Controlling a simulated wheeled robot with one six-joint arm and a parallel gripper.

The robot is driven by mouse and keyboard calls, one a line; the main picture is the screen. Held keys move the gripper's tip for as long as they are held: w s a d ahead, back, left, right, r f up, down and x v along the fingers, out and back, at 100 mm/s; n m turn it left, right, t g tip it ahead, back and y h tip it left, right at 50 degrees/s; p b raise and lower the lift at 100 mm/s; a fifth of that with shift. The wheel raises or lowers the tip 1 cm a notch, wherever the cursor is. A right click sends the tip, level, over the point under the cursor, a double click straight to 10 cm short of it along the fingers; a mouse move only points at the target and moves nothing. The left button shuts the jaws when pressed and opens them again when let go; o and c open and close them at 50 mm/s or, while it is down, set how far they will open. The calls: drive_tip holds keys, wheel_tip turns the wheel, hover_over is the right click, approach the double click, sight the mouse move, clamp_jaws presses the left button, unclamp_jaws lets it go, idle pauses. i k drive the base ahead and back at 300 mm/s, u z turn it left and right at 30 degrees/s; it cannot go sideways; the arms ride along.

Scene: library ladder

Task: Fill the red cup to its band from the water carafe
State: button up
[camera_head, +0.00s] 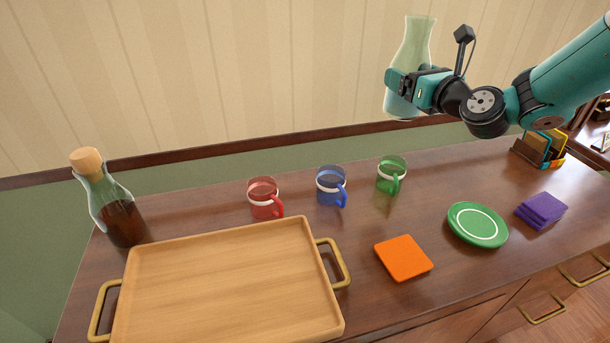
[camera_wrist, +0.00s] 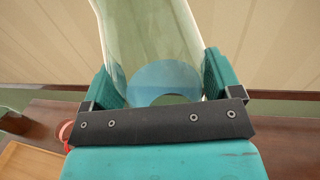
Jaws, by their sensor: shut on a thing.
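The red cup (camera_head: 263,197), with a white band and a red handle, stands upright on the wooden counter behind the tray. My gripper (camera_head: 402,82) is shut on the clear glass water carafe (camera_head: 414,42) and holds it upright, well above the counter, above and behind the green cup. In the wrist view the carafe (camera_wrist: 150,40) sits between my gripper's two teal fingers (camera_wrist: 165,85), with bluish water low inside it. A reddish rim, probably the red cup (camera_wrist: 66,130), shows at the lower left of the wrist view. The water level inside the red cup cannot be made out.
A blue cup (camera_head: 331,186) and a green cup (camera_head: 391,175) stand right of the red cup. A corked bottle of dark liquid (camera_head: 122,222) stands left. A wooden tray (camera_head: 225,285), orange coaster (camera_head: 403,258), green plate (camera_head: 478,225), purple napkins (camera_head: 541,209) and organizer (camera_head: 540,148) also occupy the counter.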

sight(268, 201)
drive_tip(key=z, duration=0.05)
drive_tip(key=k, duration=0.95)
drive_tip(key=u, duration=0.6)
drive_tip(key=i, duration=1)
